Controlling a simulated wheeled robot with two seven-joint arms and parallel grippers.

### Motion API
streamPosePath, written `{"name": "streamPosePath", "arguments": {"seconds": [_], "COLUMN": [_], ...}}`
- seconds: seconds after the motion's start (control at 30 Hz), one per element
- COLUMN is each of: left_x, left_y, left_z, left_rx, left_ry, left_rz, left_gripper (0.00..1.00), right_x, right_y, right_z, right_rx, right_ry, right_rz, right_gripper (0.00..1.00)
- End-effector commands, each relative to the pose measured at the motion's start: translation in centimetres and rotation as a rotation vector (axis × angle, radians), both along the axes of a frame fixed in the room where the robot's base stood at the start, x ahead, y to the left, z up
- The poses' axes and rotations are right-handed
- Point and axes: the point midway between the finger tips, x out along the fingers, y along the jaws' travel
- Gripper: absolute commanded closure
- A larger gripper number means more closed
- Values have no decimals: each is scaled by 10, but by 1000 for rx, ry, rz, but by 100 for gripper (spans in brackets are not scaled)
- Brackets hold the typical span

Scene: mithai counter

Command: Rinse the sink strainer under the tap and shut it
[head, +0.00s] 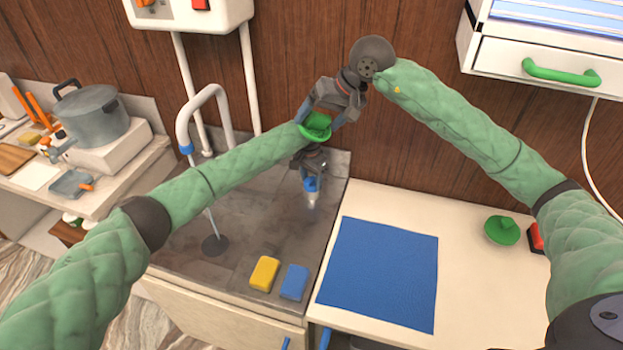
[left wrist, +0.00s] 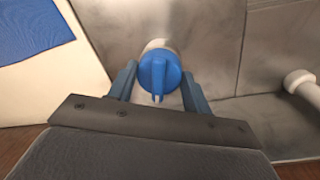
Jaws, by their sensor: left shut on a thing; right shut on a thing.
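A green, bowl-shaped piece, apparently the sink strainer (head: 316,127), is held in my right gripper (head: 322,122), high over the sink area and well right of the tap. My left gripper (head: 311,183) is below it, shut on the blue tap handle (left wrist: 159,72), which sits between its fingers in the left wrist view. The handle's pale base (head: 312,201) shows under it. The curved white tap (head: 205,92) has a blue tip. A thin pale stream (head: 211,222) runs from it down to the dark drain (head: 215,244).
A yellow sponge (head: 264,273) and a blue sponge (head: 294,282) lie at the sink's front edge. A blue mat (head: 380,275) lies on the counter to the right, with a green knobbed piece (head: 502,230) beyond it. A pot (head: 91,115) stands far left.

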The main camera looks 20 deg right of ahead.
Motion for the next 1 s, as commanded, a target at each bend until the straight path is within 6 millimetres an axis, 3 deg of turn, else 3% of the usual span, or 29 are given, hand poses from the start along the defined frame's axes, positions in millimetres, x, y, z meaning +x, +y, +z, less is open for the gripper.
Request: {"name": "streamPosePath", "arguments": {"seconds": [0.4,0.77,0.8,0.9,1.0], "left_x": [-1,0,0,0,0], "left_y": [-1,0,0,0,0], "left_z": [2,1,1,1,1], "left_rx": [-2,-2,-2,-1,-1], "left_ry": [0,-1,-1,-2,-1], "left_rz": [271,297,297,296,296], "left_gripper": [74,74,49,29,29], "right_x": [0,0,0,0,0], "right_y": [0,0,0,0,0], "right_z": [11,11,11,11,11], "right_rx": [0,0,0,0,0], "right_ry": [0,0,0,0,0], "right_rz": [0,0,0,0,0], "right_gripper": [41,41,41,41,41]}}
